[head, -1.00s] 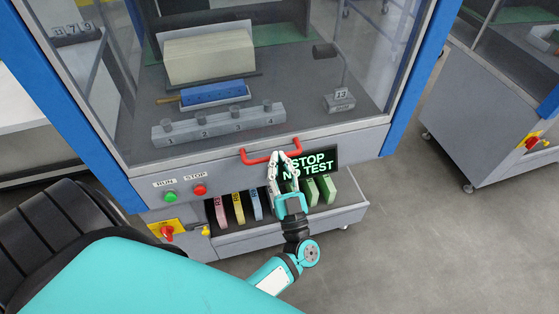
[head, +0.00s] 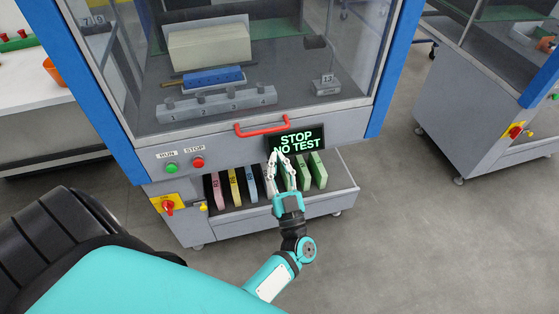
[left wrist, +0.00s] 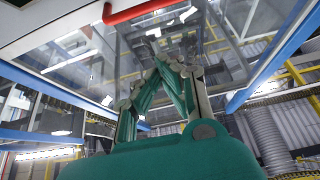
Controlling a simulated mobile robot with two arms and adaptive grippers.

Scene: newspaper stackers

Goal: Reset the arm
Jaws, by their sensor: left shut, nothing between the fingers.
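My left gripper (head: 278,158) is in front of the stacker machine, below its red handle (head: 262,126) and overlapping the lower part of the display in the picture. Its fingers come together at the tips, with nothing between them. In the left wrist view the closed fingers (left wrist: 162,62) point up toward the clear window, and the red handle (left wrist: 135,11) is at the top. The display (head: 300,141) reads "STOP NO TEST". My right gripper is not in view.
Coloured upright blocks, including a yellow one (head: 235,187), stand on the lower shelf behind the gripper. A green button (head: 172,169), a red button (head: 198,163) and a red knob (head: 168,206) are on the left panel. Another machine (head: 470,120) stands right. Floor between is clear.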

